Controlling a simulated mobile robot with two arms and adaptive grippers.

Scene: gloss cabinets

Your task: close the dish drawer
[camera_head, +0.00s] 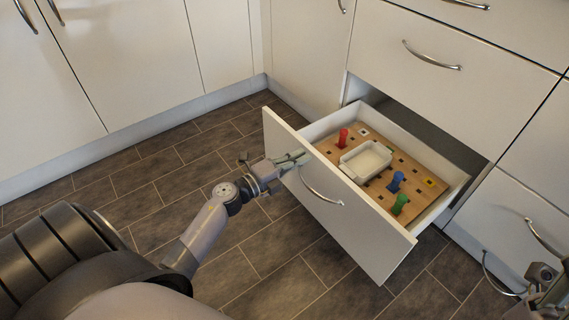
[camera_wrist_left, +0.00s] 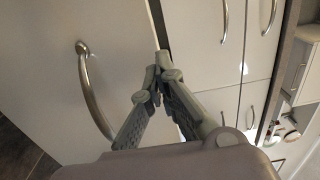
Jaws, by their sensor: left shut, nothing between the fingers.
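The dish drawer (camera_head: 372,238) is pulled out of the white cabinet at the right. Its front panel has a curved metal handle (camera_head: 321,188), which also shows at the left of the left wrist view (camera_wrist_left: 92,90). Inside are a wooden pegboard base (camera_head: 412,172), a white dish (camera_head: 365,160) and red, blue and green pegs. My left gripper (camera_head: 300,157) is shut and empty at the upper left part of the drawer front. Its fingertips (camera_wrist_left: 165,68) meet in the wrist view; contact with the panel is unclear. My right gripper (camera_head: 541,290) is partly cut off at the lower right.
White cabinet doors (camera_head: 140,50) stand at the left and back. A closed drawer (camera_head: 440,90) is above the open one, and handled fronts (camera_head: 520,215) stand to its right. The dark tiled floor (camera_head: 180,165) is clear in front.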

